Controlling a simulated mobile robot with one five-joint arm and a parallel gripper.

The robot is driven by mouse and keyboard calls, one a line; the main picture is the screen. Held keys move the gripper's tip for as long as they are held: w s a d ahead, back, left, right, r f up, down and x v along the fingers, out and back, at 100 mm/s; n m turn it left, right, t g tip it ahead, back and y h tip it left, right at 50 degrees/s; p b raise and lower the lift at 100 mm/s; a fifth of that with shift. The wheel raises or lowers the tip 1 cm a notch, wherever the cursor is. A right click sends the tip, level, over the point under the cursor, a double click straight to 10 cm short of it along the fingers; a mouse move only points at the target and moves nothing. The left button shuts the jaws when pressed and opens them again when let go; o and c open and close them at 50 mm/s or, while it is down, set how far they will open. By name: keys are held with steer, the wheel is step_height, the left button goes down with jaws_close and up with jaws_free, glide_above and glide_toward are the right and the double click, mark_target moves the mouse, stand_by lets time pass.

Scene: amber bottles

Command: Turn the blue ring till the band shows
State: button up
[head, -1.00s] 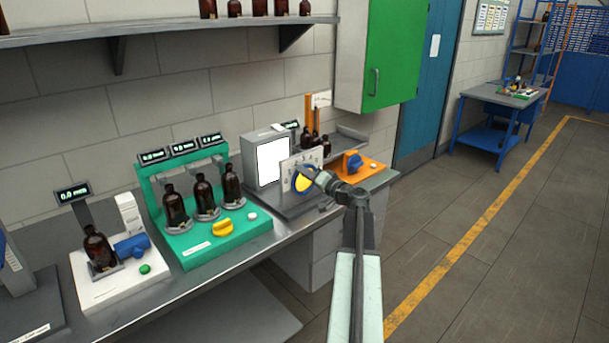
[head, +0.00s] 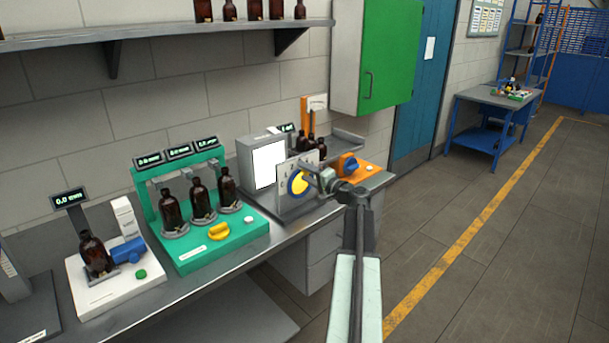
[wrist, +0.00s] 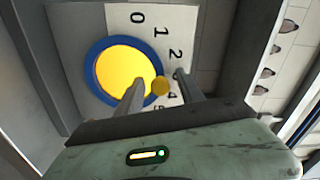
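The blue ring (head: 291,187) surrounds a yellow disc on an upright white plate (head: 283,179) at the bench's right part. In the wrist view the ring (wrist: 91,80) is face-on, with the yellow disc (wrist: 117,68) inside and numbers on the plate to its right. A small yellow knob (wrist: 160,85) stands out at the ring's right edge. My gripper (wrist: 158,80) is open, with one finger each side of the knob; the left finger overlaps the disc. Contact with the knob cannot be told. In the head view my gripper (head: 316,176) is in front of the plate. No separate band is distinguishable.
An orange station with a blue knob (head: 347,163) stands close right of my gripper. A grey box with a lit white panel (head: 270,164) is behind the plate. Left are a green stand (head: 190,262) with amber bottles and a white station (head: 105,293).

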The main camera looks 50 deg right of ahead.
steer(key=s, duration=0.7)
steer(key=shift+s+a, duration=0.3)
steer(key=shift+s, duration=0.05)
steer(key=shift+s, duration=0.1)
